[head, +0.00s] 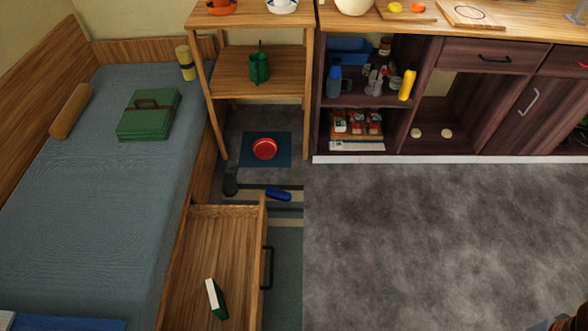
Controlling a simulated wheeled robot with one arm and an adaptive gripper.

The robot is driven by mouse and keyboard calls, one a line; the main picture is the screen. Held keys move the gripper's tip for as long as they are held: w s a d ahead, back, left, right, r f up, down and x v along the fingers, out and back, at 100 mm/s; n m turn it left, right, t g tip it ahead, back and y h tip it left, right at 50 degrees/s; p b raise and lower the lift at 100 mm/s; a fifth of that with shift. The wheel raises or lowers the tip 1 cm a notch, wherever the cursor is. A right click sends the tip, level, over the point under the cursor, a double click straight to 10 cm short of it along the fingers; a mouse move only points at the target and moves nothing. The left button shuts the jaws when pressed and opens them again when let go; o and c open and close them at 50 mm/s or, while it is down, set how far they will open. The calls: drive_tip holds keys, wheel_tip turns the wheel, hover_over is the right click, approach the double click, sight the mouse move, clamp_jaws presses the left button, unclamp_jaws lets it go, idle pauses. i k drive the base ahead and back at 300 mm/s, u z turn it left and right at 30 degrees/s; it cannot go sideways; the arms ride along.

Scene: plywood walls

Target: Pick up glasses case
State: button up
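A small, rounded, elongated blue object (278,195), which looks like the glasses case, lies on the striped mat (286,222) on the floor. It is just beyond the far end of the open wooden drawer (205,255), between the bed side and the bare grey floor. It appears closed and nothing covers it.
The drawer sticks out from under the bed (110,200) and holds a green and white book-like item (216,298). A dark object (231,185) stands left of the case. A red bowl (264,149) sits beyond, under the wooden shelf (290,62).

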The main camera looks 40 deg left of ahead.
sight(279, 194)
drive_tip(key=u, duration=0.5)
drive_tip(key=i, duration=1.6)
drive_tip(key=u, duration=2.05)
drive_tip(key=i, duration=0.9)
drive_tip(key=u, duration=0.75)
